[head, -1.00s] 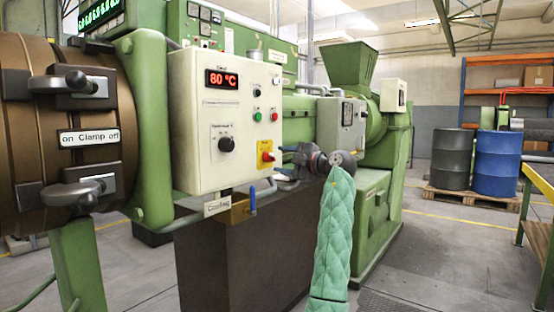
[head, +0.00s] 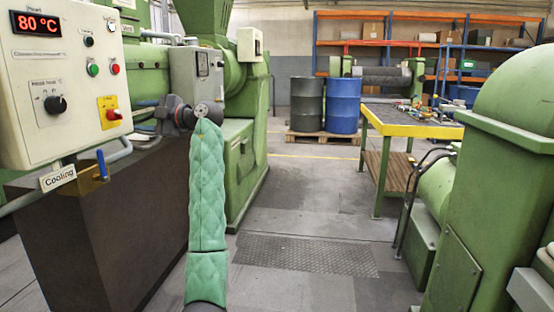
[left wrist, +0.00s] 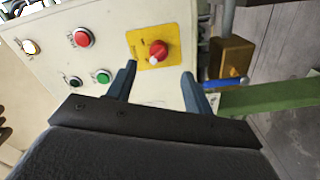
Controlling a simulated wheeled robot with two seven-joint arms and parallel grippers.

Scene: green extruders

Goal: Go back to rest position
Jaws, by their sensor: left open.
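My left gripper (head: 146,116) is at the end of my arm in the green quilted sleeve, pointing left at the pale control panel (head: 50,95). In the left wrist view its two dark fingers (left wrist: 159,72) are spread apart with nothing between them. The red rotary switch (head: 113,115) on its yellow plate lies beyond the fingers; it also shows in the left wrist view (left wrist: 158,51). The fingertips look apart from it, though the exact gap cannot be told. My right gripper is not in view.
The brown block (head: 90,235) stands below the panel. A blue-handled valve (head: 101,165) sits under the panel. A yellow-edged workbench (head: 400,128) and green machine (head: 500,210) are at right. Barrels (head: 341,104) stand behind. The floor between is clear.

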